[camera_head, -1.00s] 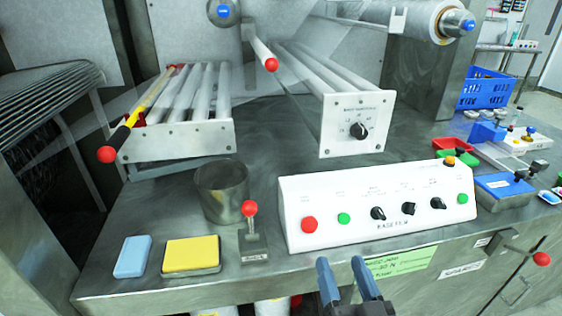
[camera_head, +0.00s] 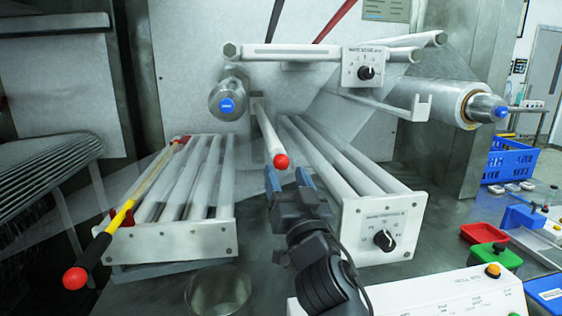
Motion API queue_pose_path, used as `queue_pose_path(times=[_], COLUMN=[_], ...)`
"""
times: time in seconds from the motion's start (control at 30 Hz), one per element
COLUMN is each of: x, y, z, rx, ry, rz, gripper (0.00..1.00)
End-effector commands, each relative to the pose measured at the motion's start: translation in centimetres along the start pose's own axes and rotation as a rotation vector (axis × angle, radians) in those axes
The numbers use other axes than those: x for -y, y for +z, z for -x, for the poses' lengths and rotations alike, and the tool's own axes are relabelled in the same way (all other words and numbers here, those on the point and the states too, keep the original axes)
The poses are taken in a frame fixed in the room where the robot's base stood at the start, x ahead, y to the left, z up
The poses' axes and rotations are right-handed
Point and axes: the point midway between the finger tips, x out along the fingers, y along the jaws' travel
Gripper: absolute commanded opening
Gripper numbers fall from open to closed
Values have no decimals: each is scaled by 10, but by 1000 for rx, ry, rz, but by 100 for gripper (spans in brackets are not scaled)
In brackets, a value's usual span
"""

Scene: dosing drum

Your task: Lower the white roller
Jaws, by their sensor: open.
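A white roller (camera_head: 267,136) with a red ball (camera_head: 281,161) on its near end slants toward me in the middle of the head view, between two banks of white rollers. My gripper (camera_head: 288,179) has its two blue-grey fingers open and points up just below the red ball. In the picture the ball shows above and between the fingertips. I cannot tell whether they touch it. The jaws hold nothing that I can see.
The left roller bank (camera_head: 166,246) has a yellow-and-black lever with a red ball (camera_head: 75,278). The right bank carries a dial plate (camera_head: 378,233). A metal cup (camera_head: 219,289) and the white control box (camera_head: 430,300) stand in front. A film roll (camera_head: 440,97) is at upper right.

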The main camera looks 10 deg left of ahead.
Motion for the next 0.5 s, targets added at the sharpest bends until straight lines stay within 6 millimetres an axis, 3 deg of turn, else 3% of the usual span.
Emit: queue_pose_path(times=[0.2, 0.5], x=[0, 0], y=[0, 0], z=[-33, -47], rx=[-1, 1], ry=[0, 1], rz=[1, 0], gripper=[59, 59])
